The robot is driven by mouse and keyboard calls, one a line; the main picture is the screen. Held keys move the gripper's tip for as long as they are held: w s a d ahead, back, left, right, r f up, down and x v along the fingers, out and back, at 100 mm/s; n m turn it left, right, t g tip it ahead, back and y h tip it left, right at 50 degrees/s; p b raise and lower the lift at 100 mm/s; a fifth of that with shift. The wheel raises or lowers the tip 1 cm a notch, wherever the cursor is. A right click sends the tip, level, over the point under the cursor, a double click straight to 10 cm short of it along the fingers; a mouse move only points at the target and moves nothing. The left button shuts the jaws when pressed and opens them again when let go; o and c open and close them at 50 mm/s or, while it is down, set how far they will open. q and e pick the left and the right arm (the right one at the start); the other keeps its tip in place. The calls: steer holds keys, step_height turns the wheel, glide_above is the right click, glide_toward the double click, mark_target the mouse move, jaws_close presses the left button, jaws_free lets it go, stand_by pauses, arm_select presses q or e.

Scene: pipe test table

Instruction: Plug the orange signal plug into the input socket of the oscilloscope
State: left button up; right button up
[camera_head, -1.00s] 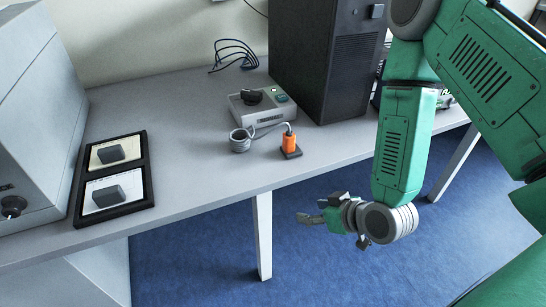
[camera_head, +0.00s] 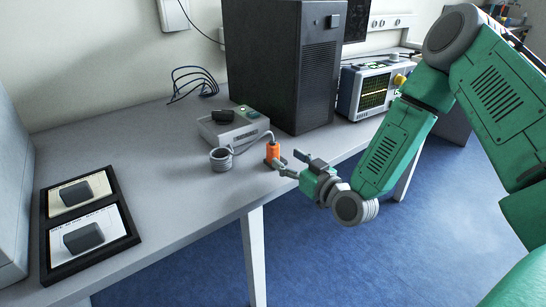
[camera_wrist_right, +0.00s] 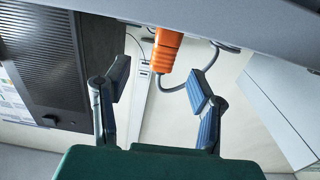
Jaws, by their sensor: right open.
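The orange signal plug (camera_head: 272,152) stands upright in a small dark holder near the table's front edge, with a grey cable at its top. My right gripper (camera_head: 293,164) is open and empty, just right of the plug at the table edge. In the right wrist view the plug (camera_wrist_right: 164,50) appears beyond the open fingertips (camera_wrist_right: 160,82), roughly between them. The oscilloscope (camera_head: 372,88), with a lit screen, stands at the back right, partly behind my right arm. I cannot make out its input socket. My left gripper is not in view.
A tall black computer tower (camera_head: 283,70) stands between the box and the oscilloscope.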

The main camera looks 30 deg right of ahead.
mark_target(276, 151)
steer(key=shift+w+a+r, duration=0.15)
steer(key=shift+w+a, duration=0.2)
steer(key=shift+w, duration=0.2)
steer(key=w+b, duration=0.1)
steer(key=w, duration=0.3)
steer(key=shift+w+d+b, duration=0.2)
steer(key=shift+w+b, duration=0.15)
steer(key=shift+a, duration=0.3)
jaws_close()
